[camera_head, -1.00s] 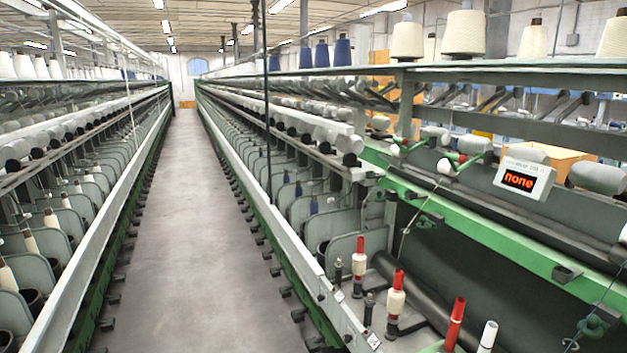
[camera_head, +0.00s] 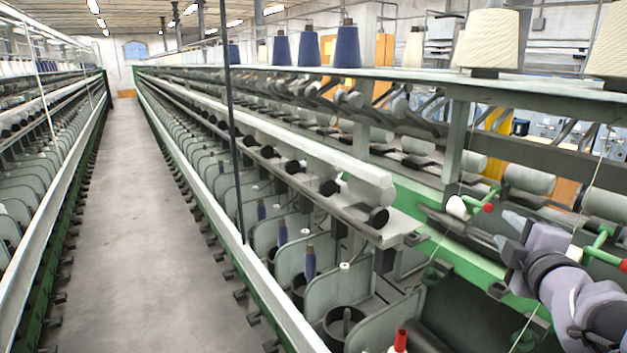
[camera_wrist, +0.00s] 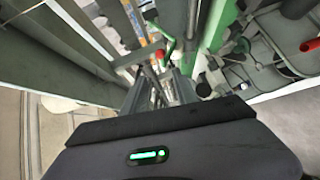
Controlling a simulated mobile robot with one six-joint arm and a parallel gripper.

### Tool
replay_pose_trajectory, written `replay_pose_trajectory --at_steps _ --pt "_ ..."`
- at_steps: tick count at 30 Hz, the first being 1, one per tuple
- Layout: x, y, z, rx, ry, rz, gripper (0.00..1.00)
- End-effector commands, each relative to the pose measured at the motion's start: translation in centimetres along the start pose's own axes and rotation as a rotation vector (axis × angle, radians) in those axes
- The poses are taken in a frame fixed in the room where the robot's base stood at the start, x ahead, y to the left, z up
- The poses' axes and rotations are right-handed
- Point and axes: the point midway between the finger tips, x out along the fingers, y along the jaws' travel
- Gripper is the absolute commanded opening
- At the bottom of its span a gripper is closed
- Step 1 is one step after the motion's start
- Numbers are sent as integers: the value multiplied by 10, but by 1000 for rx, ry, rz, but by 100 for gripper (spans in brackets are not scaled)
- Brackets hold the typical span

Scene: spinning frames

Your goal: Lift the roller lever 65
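A green roller lever with a red knob (camera_head: 487,208) and a white ball beside it stands on the machine's green rail, just left of my gripper. Another green lever (camera_head: 602,240) with a red end is partly cut off at the right edge. I cannot read which one is number 65. My gripper (camera_head: 511,237) is in front of the rail between these levers, its fingertips apart and nothing seen between them. In the wrist view my gripper (camera_wrist: 160,92) points toward a green lever with a red end (camera_wrist: 155,27), which it does not visibly touch.
The spinning frame's shelf (camera_head: 420,78) carries cream cones (camera_head: 490,38) and blue cones (camera_head: 347,46) above the levers. A thin dark pole (camera_head: 233,130) stands in front. Grey separators and bobbins (camera_head: 310,262) line the lower machine. The aisle floor (camera_head: 135,220) at left is clear.

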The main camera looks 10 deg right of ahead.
Motion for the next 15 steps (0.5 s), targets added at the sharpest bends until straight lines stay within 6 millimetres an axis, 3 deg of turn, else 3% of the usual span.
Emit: replay_pose_trajectory --at_steps 9,15 --pt "93 -4 -2 5 2 -2 35" --pt "137 -2 -2 6 0 0 35"
